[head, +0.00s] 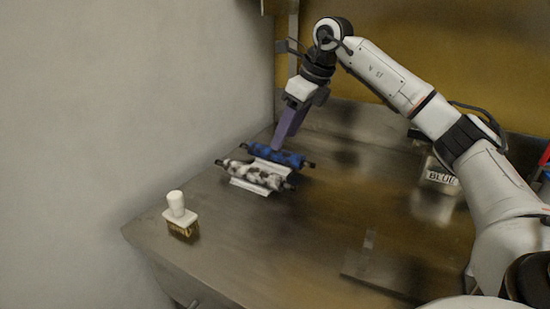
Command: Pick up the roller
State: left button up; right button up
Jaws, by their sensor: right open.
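Two rollers lie side by side on a small white holder (248,187) near the left part of the metal table. The back roller (272,155) is blue with dark ends. The front roller (254,175) is mottled white and dark brown, also with dark ends. My right gripper (281,142) has purple fingers that point down at the blue roller from behind and above. It is open, and its tips appear just at or above the blue roller; I cannot tell whether they touch it. My left gripper is out of view.
A flat plate with an upright piece (370,245) is at front right. The table's middle is clear.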

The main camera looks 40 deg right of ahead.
aim_at(276, 155)
jog(key=x, duration=0.5)
jog(key=shift+a+f+b, duration=0.15)
jog(key=shift+a+b, duration=0.15)
jog(key=shift+b, duration=0.1)
grip_shut()
